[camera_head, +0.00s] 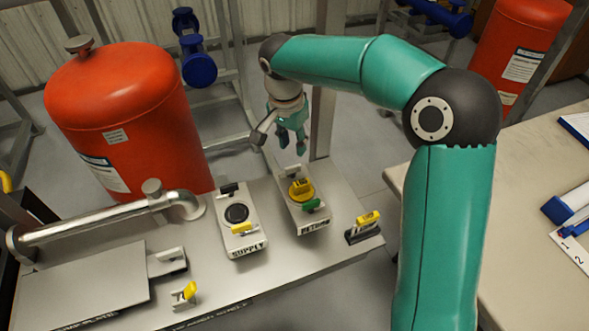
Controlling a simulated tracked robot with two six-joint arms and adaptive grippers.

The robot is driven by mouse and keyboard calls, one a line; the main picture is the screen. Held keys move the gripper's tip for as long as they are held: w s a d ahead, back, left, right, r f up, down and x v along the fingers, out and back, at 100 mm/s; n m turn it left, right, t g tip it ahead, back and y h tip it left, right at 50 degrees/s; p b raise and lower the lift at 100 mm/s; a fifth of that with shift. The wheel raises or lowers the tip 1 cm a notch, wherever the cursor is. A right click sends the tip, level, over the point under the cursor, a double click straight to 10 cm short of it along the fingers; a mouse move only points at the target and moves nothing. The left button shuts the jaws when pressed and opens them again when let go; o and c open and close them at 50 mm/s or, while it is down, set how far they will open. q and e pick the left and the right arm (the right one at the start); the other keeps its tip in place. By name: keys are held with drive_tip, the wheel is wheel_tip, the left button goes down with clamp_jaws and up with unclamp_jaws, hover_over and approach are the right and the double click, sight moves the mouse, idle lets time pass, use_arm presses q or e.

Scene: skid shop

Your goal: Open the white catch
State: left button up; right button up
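A pale, whitish catch (166,257) sits at the right edge of a flat grey cover plate (90,285) on the skid deck. It seems to lie against the plate, but whether it is fastened is too small to tell. My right gripper (291,146) hangs fingers down above the far end of the RETURN block (309,222), well to the right of the catch and beyond it. Its teal fingers look spread apart with nothing between them. My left gripper is not in view.
The SUPPLY block (240,238) stands between the catch and the RETURN block. A metal pipe (110,220) runs behind the plate. A small yellow-tipped fitting (186,294) is in front of the catch. A red tank (125,120) stands behind. A table (520,170) is at right.

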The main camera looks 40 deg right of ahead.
drive_tip(key=shift+n, duration=0.3)
drive_tip(key=n, duration=0.3)
drive_tip(key=shift+r+n+t+p, duration=0.3)
drive_tip(key=shift+r+p, duration=0.05)
drive_tip(key=shift+p, duration=0.05)
drive_tip(key=shift+n+y, duration=0.3)
drive_tip(key=shift+n, duration=1.1)
drive_tip(key=shift+r+p, duration=0.15)
drive_tip(key=shift+p, duration=0.15)
drive_tip(key=shift+r+n+p, duration=0.25)
drive_tip(key=shift+n+p, duration=0.2)
drive_tip(key=shift+n, duration=0.55)
drive_tip(key=shift+r+n+t+y+p, duration=0.1)
drive_tip(key=shift+n+t+y+p, duration=0.2)
drive_tip(key=shift+n, duration=0.7)
